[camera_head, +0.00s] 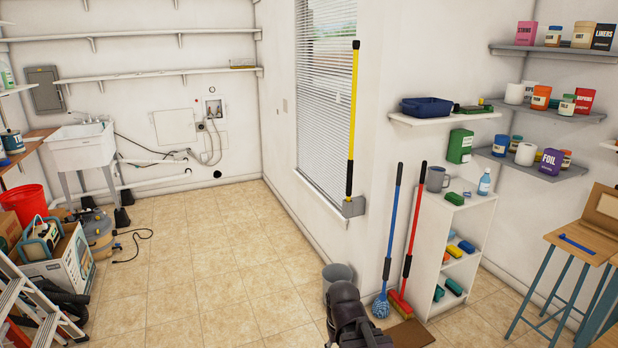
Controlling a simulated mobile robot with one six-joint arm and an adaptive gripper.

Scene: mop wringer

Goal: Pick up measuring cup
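A grey cup with a side handle (437,179), which looks like the measuring cup, stands upright on top of a small white shelf unit (424,232) at the right. My gripper (350,318), dark and partly cut off by the bottom edge, is low in front of the camera. It is left of and below the cup, well apart from it. Its fingertips are not clear, so I cannot tell whether it is open or shut.
A grey bucket (337,274) stands behind my gripper. The tiled floor (215,255) at centre-left is clear.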

